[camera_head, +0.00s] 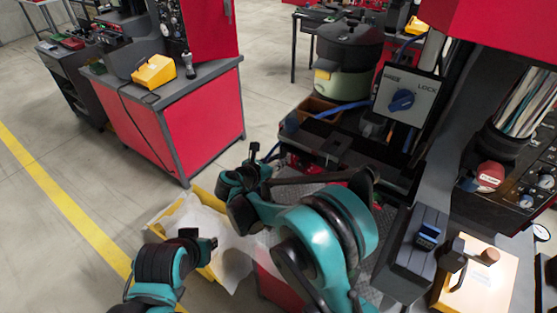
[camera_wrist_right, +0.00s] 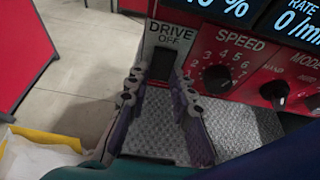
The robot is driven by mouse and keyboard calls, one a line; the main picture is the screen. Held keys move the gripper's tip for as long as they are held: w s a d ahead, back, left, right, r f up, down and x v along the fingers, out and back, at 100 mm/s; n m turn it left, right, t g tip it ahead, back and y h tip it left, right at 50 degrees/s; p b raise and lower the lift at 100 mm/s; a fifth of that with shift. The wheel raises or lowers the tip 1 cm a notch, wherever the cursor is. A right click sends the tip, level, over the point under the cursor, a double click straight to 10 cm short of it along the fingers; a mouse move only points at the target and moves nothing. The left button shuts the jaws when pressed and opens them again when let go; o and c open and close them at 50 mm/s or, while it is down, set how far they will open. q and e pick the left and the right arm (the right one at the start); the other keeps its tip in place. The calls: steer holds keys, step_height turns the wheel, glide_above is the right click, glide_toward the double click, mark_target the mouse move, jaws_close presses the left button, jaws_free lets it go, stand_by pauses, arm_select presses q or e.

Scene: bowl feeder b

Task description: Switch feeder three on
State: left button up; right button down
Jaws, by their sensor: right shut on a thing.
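In the right wrist view a red control panel (camera_wrist_right: 205,50) carries a white plate reading DRIVE OFF, with a black switch (camera_wrist_right: 162,66) below the lettering. My right gripper (camera_wrist_right: 160,82) has its two fingers on either side of this switch, shut on it. No feeder number is legible on this panel.
A speed knob (camera_wrist_right: 217,78) and a mode knob (camera_wrist_right: 274,91) sit right of the switch. A yellow-edged tray with a white liner (camera_head: 228,262) lies below my arms. Open floor lies left, beside a red cabinet (camera_head: 200,120).

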steer(key=t+b, duration=0.1)
steer(key=b, duration=0.1)
steer(key=t+h+b, duration=0.1)
steer(key=b, duration=0.1)
steer(key=shift+f+h, duration=0.3)
steer(key=shift+f, duration=0.1)
steer(key=c, duration=1.3)
jaws_free()
